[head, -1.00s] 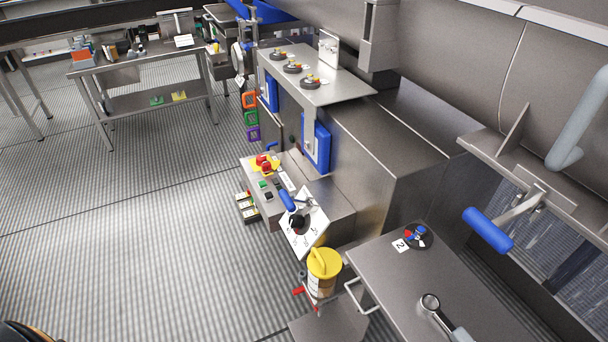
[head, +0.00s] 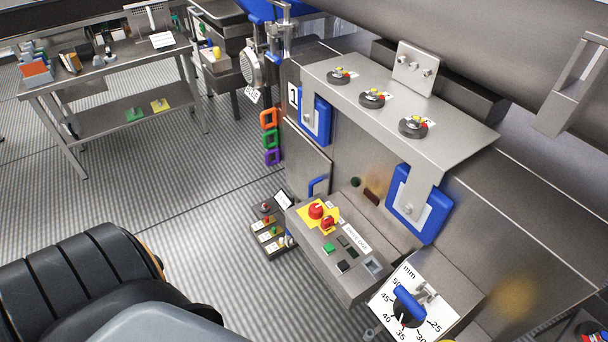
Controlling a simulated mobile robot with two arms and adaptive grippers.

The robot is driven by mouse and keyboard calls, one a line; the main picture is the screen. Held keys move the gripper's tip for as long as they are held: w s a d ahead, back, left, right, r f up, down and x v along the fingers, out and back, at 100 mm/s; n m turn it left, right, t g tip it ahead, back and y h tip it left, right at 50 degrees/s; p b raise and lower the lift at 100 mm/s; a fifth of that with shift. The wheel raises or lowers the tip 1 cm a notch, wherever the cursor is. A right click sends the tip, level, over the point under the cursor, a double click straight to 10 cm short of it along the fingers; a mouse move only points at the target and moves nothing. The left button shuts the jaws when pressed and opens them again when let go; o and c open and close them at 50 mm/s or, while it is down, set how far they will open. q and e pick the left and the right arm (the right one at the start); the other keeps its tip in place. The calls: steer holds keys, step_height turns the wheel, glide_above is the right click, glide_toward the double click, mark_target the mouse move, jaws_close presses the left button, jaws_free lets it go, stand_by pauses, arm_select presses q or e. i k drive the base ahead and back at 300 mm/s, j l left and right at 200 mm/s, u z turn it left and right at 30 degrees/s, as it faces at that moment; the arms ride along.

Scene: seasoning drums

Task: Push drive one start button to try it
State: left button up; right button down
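A grey control box (head: 350,285) stands low at the front of the steel machine. On its sloped top are a green button (head: 329,248), a black button (head: 343,267), and a red mushroom button (head: 316,210) on a yellow plate. A red rotary switch (head: 328,223) sits beside the mushroom button. A white label (head: 356,240) lies next to the buttons, its text too small to read surely. My dark ribbed arm part shows at the lower left, well apart from the box. Neither gripper is in view.
A white dial plate in mm with a blue handle (head: 409,303) sits right of the box. A small lockout station (head: 270,231) stands left of it. Blue-framed latches (head: 418,207) are above. Open ribbed floor (head: 215,225) lies left; a workbench (head: 110,60) stands behind.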

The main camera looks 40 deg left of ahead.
mark_target(329, 248)
steer(key=j, duration=1.35)
steer(key=i, duration=0.1)
